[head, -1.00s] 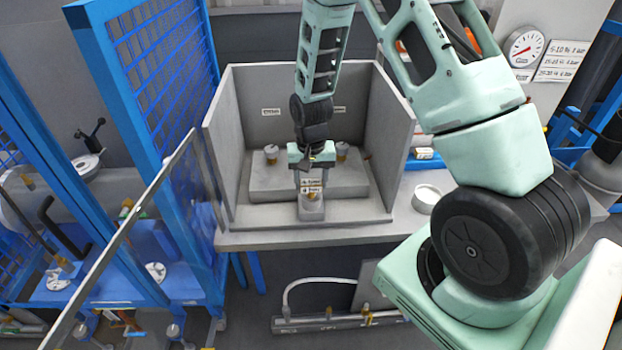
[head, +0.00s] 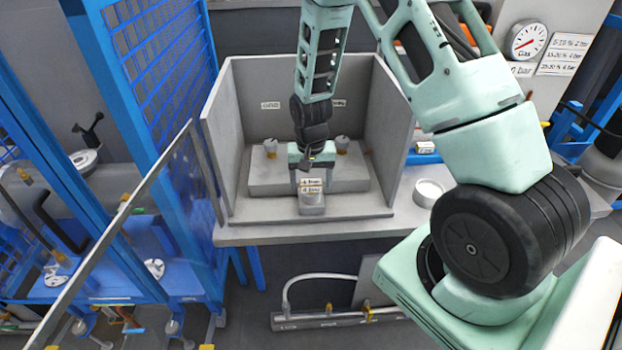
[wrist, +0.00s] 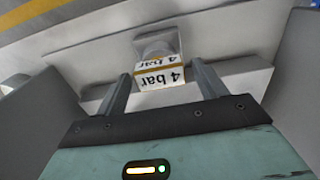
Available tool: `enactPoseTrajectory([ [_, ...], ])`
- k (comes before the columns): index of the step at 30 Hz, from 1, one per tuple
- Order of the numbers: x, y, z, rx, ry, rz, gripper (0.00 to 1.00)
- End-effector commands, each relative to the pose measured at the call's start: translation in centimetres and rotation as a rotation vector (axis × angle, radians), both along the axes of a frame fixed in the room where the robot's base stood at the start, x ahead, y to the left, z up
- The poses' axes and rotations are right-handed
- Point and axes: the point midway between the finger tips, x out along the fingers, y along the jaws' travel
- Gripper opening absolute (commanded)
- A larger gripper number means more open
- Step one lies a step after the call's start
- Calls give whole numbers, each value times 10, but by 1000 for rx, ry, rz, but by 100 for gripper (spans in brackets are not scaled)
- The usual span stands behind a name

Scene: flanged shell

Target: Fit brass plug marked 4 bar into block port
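The brass plug, seen mainly as its white tag marked 4 bar (wrist: 161,78), sits between and slightly beyond my gripper's fingertips (wrist: 161,76) in the wrist view. A gap shows on each side of the tag, so the fingers look open. The grey block (wrist: 160,43) with a second 4 bar tag lies directly beyond, with a thin brass-coloured strip between the tags. In the head view my gripper (head: 311,172) is low over the small grey block (head: 312,206), and the two tags are stacked close together. The port mouth and plug's lower end are hidden, so seating depth cannot be told.
Grey walls (head: 226,165) enclose the work area on the left, back and right. A raised grey step (head: 262,187) behind the block carries two capped fittings (head: 270,147). A round white dish (head: 429,191) stands outside on the bench. The bench front (head: 260,236) is clear.

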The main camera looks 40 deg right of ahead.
Motion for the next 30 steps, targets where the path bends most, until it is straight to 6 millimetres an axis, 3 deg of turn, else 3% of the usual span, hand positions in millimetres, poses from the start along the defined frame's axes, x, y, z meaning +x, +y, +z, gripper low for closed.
enactPoseTrajectory([
  [9,0,0,1,0,0,0,78],
  [14,1,0,12,-1,-3,0,78],
  [20,2,0,48,-1,-7,1,78],
  [30,1,0,126,0,-7,1,78],
])
